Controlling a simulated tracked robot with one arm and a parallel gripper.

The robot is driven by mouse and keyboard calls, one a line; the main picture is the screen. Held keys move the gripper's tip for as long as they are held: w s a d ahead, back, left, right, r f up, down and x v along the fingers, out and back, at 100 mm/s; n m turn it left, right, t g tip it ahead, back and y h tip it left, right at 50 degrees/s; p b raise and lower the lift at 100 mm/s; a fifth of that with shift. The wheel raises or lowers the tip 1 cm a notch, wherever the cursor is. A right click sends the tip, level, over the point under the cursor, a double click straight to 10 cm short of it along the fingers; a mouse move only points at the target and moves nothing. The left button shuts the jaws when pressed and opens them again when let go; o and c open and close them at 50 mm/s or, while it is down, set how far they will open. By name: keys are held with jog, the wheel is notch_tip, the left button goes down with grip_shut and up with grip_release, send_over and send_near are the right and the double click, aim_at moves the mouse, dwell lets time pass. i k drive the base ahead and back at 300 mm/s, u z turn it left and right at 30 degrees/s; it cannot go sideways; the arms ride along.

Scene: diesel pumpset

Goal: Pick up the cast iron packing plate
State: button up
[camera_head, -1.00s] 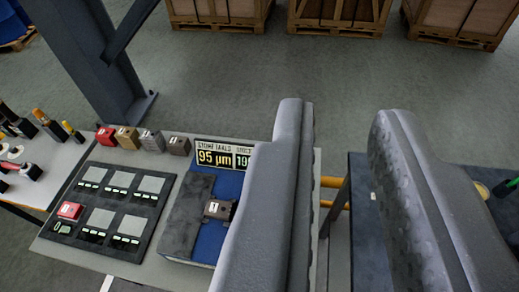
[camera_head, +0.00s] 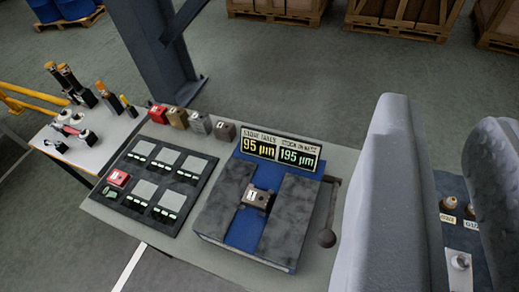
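Several small labelled blocks stand in a row at the back of the grey bench: a red one (camera_head: 157,113), a brass-coloured one (camera_head: 178,118), a light grey one (camera_head: 200,123) and a dark grey-brown one (camera_head: 224,131). Another dark grey-brown block (camera_head: 257,198) sits in the middle of a blue fixture (camera_head: 243,229), between two dark slabs. I cannot tell which dark block is the cast iron packing plate. My gripper (camera_head: 441,128) is open, its two grey fingers apart with nothing between them. It is to the right of the fixture and the blocks.
A dark pad board (camera_head: 150,185) holds another red block (camera_head: 118,178). A steel post (camera_head: 160,50) rises behind the bench. Tools lie on a side table (camera_head: 95,155).

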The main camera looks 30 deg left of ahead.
aim_at(253, 197)
jog(key=k, duration=1.3)
jog(key=z, duration=0.15)
jog(key=i, duration=1.85)
jog(key=u, duration=0.9)
